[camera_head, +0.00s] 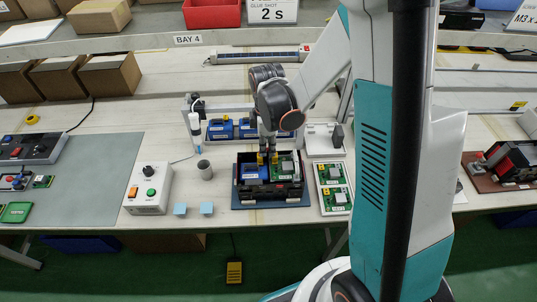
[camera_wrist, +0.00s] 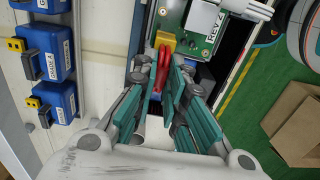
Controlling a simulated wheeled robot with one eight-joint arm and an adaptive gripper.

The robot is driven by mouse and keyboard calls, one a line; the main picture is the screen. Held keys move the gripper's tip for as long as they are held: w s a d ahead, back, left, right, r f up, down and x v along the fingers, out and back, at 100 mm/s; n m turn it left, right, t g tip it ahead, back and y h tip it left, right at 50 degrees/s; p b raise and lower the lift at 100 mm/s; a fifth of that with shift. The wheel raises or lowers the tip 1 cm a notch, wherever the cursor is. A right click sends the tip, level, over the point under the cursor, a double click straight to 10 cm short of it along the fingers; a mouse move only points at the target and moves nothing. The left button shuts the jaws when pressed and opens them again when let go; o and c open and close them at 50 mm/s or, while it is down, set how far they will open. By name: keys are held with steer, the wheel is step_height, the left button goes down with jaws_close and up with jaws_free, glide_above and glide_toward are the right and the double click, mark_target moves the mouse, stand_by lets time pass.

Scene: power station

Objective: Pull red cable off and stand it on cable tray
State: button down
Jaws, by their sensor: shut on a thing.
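My gripper (camera_wrist: 164,80) is shut on the red cable (camera_wrist: 163,64), which shows as a narrow red strip between the teal finger pads in the wrist view. A yellow plug (camera_wrist: 166,41) sits at the cable's end against a green board (camera_wrist: 199,37) marked REV. I cannot tell whether the plug is seated or loose. In the head view my gripper (camera_head: 267,143) points down over the black open unit (camera_head: 254,190) holding the board (camera_head: 285,168); the red cable is not clear there. I cannot tell which piece is the cable tray; a white stand (camera_head: 324,150) is right of the gripper.
Blue blocks (camera_head: 220,129) with yellow plugs stand behind the unit. A tray of green boards (camera_head: 335,188) lies at right. A grey cup (camera_head: 205,169), small light-blue blocks (camera_head: 180,209) and a button box (camera_head: 148,188) are at left. A shelf (camera_head: 150,38) spans the back.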

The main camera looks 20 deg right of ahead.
steer(key=shift+r+p, duration=2.35)
steer(key=shift+r, duration=1.4)
